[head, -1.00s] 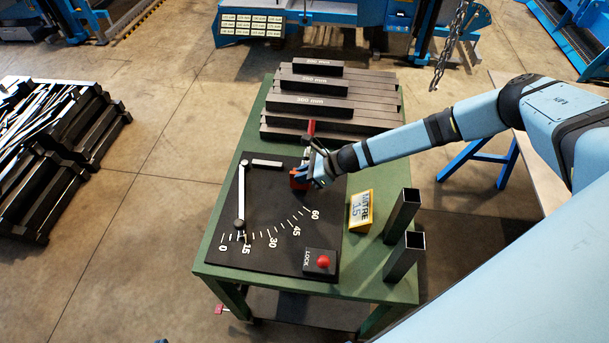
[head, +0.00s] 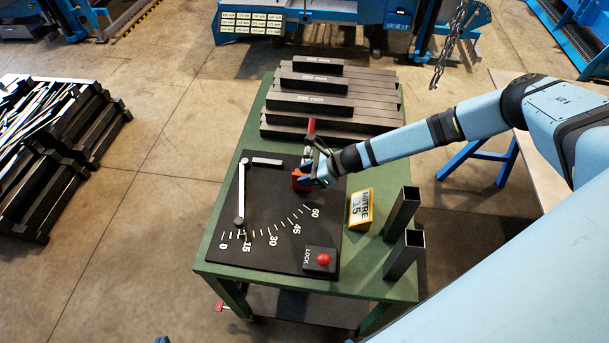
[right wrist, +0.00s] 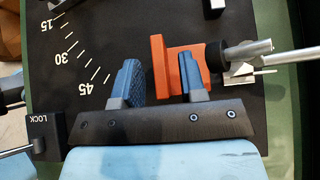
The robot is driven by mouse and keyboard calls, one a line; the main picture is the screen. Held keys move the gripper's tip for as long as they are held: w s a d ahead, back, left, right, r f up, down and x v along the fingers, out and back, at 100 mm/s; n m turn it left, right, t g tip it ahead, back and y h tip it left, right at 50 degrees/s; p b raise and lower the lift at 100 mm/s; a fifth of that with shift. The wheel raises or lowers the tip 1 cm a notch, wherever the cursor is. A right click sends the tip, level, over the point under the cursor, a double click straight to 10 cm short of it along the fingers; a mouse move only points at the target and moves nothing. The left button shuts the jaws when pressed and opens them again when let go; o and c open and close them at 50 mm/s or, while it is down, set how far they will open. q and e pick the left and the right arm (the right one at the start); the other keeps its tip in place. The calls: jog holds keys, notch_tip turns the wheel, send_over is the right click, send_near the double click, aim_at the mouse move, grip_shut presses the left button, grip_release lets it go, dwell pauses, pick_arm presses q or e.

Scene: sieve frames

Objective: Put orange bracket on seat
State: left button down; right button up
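The orange bracket (right wrist: 187,68) is an upright plate with a block on its right, seen in the right wrist view. In the head view the bracket (head: 299,180) is on the black board (head: 272,215), partly hidden by my right gripper (head: 311,172). In the right wrist view my right gripper (right wrist: 161,84) has its two blue fingers apart. The right finger overlaps the bracket's block; the left finger is beside its plate. I see no clear grip. I cannot make out the seat. Only a small blue bit at the head view's bottom edge may be my left gripper (head: 161,340).
A clamp with a metal rod (right wrist: 246,50) is right beside the bracket. A red lock button (head: 323,260), a yellow mitre sign (head: 361,208) and two upright square tubes (head: 404,255) stand nearby. Dark bars (head: 325,105) lie at the table's back. The board's angle scale is clear.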

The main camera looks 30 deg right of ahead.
jog(key=v, duration=1.1)
jog(key=shift+s, duration=0.1)
